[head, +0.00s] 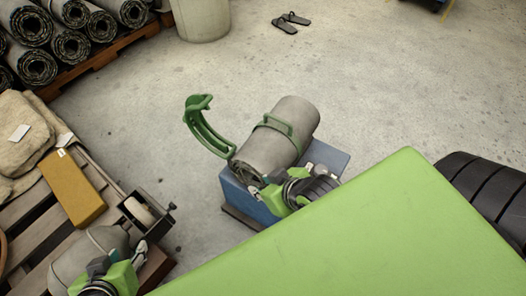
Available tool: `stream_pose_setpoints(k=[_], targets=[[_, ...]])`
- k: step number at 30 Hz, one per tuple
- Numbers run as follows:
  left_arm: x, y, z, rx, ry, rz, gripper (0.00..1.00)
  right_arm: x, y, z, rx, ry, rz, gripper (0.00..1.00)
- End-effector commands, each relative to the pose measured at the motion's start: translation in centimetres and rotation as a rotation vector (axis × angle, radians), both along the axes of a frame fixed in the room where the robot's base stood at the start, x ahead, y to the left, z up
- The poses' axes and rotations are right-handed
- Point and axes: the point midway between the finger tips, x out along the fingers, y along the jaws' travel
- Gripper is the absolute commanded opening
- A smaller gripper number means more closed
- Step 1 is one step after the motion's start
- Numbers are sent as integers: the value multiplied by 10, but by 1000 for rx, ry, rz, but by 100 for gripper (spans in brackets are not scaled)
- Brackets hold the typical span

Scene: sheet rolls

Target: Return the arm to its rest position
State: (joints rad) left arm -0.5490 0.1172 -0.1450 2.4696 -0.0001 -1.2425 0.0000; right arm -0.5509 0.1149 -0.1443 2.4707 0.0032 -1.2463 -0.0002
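My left gripper (120,258) is at the lower left, its fingers apart, beside a grey roll (82,258) with a strap around it. I cannot tell whether it touches this roll. My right gripper (277,183) is near the middle, at the lower end of a grey sheet roll (285,137). Its fingers look apart, and I see nothing held between them. The roll lies on a blue box (325,156), with a green band around it. A curved green clamp arm (205,128) stands open at its left.
A wooden pallet (28,208) with sacks (20,135) and a yellow-brown block (72,188) is at left. Dark rolls (72,46) lie on another pallet at upper left. A pale drum (202,18) and sandals (290,21) are at the back. The floor between is clear.

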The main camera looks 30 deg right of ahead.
Motion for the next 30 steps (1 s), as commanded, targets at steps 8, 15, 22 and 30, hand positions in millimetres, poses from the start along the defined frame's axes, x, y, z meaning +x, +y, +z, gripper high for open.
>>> stream_pose_setpoints(k=[8,15,22,30], targets=[[0,0,0,0,1,0,40,1,-1,0,-3,-4,0,25],[-10,4,-8,11,47,5,40,-9,-4,-7,-14,41,-3,25],[-69,22,-38,62,293,25,40,-67,-22,-37,-65,288,-23,25],[-72,23,-69,76,383,25,40,-71,-24,-69,-80,378,-23,25]])
